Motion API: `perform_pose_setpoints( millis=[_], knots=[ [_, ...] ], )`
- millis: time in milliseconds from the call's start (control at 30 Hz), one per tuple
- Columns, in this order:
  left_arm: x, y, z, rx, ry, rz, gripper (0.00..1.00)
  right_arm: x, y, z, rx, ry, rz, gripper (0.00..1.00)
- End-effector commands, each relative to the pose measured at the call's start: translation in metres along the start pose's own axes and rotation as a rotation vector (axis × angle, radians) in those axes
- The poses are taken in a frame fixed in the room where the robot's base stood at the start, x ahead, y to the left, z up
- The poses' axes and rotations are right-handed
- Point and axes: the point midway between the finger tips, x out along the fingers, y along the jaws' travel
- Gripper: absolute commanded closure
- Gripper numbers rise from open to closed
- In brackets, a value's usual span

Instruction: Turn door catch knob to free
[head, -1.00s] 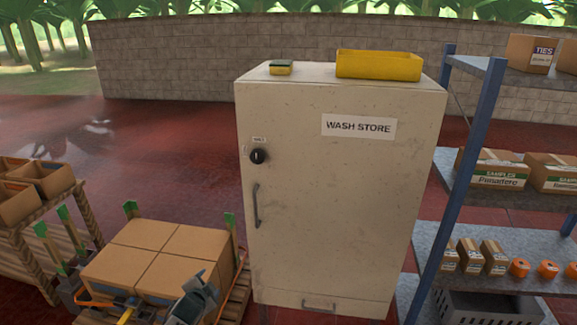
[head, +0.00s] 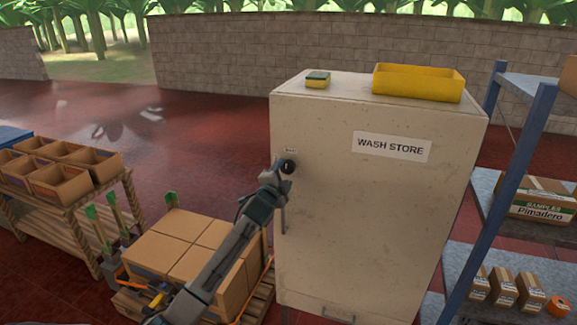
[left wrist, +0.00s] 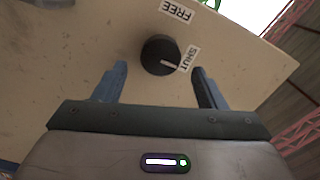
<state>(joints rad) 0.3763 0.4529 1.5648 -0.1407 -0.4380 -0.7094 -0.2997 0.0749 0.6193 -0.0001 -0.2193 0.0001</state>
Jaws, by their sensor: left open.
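The cream WASH STORE cabinet (head: 375,200) stands upright with its door closed. Its black round catch knob (head: 288,166) is on the left side of the door, above the handle (head: 283,215). In the left wrist view the knob (left wrist: 160,55) has a white pointer line aimed at the SHUT label (left wrist: 189,59); the FREE label (left wrist: 176,11) is above it. My left gripper (head: 281,178) is open, close to the knob. In the left wrist view its fingers (left wrist: 160,84) are either side of and just short of the knob. My right gripper is not in view.
A yellow tray (head: 415,84) and a sponge (head: 318,79) sit on the cabinet top. A blue-post shelf (head: 513,160) with boxes stands close on the right. Stacked cartons (head: 180,245) on a pallet lie beneath my left arm.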

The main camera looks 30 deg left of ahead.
Motion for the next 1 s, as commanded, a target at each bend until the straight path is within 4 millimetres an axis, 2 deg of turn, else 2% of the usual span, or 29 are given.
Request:
perform_pose_setpoints(
  millis=[100,300,700,767,933,1000],
  knots=[
    [0.019,-0.003,-0.001,-0.002,-0.001,0.0,0.35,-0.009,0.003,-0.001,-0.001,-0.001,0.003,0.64],
    [0.037,-0.001,0.0,0.0,0.0,0.0,0.35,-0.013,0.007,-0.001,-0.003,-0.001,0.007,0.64],
    [0.043,0.001,0.0,0.0,0.0,0.0,0.35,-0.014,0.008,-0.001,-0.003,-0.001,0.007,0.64],
    [0.043,0.001,0.0,0.0,0.0,0.0,0.45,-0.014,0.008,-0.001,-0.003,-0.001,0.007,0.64],
    [0.043,0.001,0.0,0.0,0.0,0.001,0.78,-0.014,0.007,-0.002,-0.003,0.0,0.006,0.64],
    [0.043,0.001,0.0,0.0,0.0,0.001,0.8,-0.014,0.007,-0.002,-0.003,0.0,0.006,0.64]
  ],
)
